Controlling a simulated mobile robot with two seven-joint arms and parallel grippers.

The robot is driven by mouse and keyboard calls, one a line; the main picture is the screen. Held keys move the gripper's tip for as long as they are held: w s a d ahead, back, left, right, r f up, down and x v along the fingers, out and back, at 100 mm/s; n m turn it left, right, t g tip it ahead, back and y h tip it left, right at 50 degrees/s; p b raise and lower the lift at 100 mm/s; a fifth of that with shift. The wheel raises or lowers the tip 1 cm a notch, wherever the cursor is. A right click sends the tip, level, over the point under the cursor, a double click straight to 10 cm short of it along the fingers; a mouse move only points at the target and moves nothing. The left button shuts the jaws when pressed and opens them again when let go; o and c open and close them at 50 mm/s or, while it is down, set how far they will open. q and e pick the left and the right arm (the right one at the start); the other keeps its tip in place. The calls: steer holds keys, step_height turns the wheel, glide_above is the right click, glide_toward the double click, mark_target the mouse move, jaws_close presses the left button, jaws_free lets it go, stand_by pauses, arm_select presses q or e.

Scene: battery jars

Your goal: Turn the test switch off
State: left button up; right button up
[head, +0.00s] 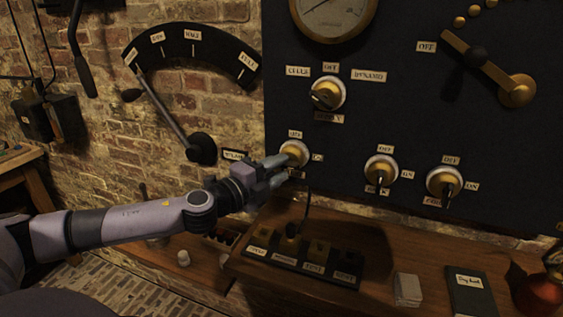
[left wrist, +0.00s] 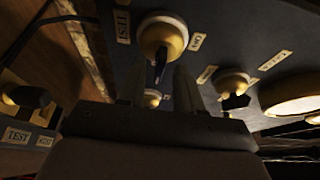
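The test switch (head: 294,151) is a round cream-and-brass rotary knob on the dark panel, the leftmost of the lower row. It also shows in the left wrist view (left wrist: 164,36), with a TEST label (left wrist: 122,26) beside it and its dark lever (left wrist: 159,65) pointing towards the gripper. My left gripper (head: 283,170) is at the knob's lower left. In the left wrist view its two fingers (left wrist: 159,90) stand apart, one on each side of the lever; I cannot tell whether they touch it. The gripper partly hides the labels around the knob in the head view. My right gripper is not in view.
Other rotary switches (head: 381,169), (head: 444,182) sit to the right and one (head: 327,94) above. A large brass-ended lever (head: 515,91) is at upper right. Below, a wooden bench (head: 375,285) holds a labelled key block (head: 309,262), cards (head: 407,290) and a red lamp (head: 541,294).

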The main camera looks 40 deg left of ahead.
arm_select(q)
steer(key=shift+w+d, duration=0.15)
steer(key=shift+w, duration=0.65)
jaws_close()
